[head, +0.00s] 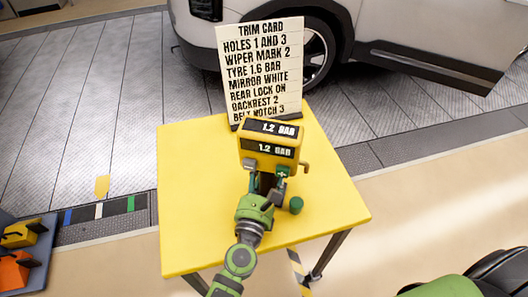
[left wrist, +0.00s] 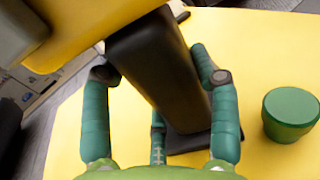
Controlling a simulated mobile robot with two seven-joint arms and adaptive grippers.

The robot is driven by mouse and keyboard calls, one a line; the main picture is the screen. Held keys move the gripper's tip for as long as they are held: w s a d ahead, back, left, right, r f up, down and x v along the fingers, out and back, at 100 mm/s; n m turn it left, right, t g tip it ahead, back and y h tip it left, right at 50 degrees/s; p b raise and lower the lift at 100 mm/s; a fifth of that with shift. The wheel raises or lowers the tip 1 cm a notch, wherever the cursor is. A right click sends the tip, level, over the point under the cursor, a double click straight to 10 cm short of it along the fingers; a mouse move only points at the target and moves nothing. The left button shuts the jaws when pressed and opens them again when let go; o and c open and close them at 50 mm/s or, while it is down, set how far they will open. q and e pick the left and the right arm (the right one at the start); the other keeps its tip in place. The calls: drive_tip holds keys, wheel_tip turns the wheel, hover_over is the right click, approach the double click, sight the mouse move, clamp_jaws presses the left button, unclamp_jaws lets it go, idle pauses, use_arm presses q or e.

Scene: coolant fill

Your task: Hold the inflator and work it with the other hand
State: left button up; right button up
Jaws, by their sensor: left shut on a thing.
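The yellow inflator (head: 268,147) stands on the yellow table, with two dark displays that both read 1.2 BAR. A green plus button (head: 283,171) is at its lower right and a grey button (head: 249,164) at its lower left. My left gripper (head: 266,183) is shut around the inflator's black grip; in the left wrist view its fingers (left wrist: 158,76) flank the dark grip (left wrist: 160,70) below the yellow body. The grip's foot (left wrist: 188,141) is close to or on the table. My right gripper is not in view.
A trim card (head: 262,70) stands behind the inflator and lists TYRE 1.6 BAR. A green round knob-like piece (head: 296,205) sits right of my left gripper. The yellow table (head: 190,200) is otherwise clear. A white car (head: 400,30) stands behind; a bin with yellow and orange items (head: 20,250) is lower left.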

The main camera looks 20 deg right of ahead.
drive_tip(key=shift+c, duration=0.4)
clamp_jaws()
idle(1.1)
